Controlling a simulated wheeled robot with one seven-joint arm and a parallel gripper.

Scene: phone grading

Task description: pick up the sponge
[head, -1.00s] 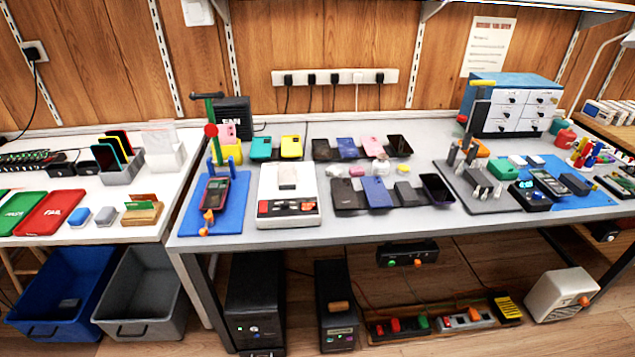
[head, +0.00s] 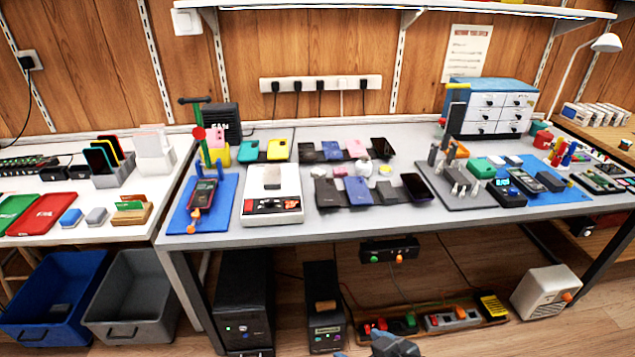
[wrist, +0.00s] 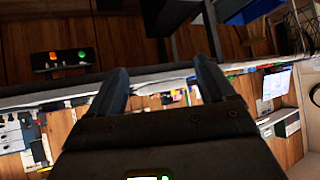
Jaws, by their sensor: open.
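I cannot tell for sure which thing is the sponge. In the head view, part of my gripper or wrist shows at the bottom edge, in front of the bench and far from the blue and grey blocks.
The grey bench (head: 350,222) carries phones, a white device (head: 272,208), a blue mat (head: 180,222) and a drawer cabinet (head: 495,112). A blue bin (head: 30,332) and a grey bin (head: 130,330) stand below the left table. Black boxes and a power strip tray fill the floor under the bench.

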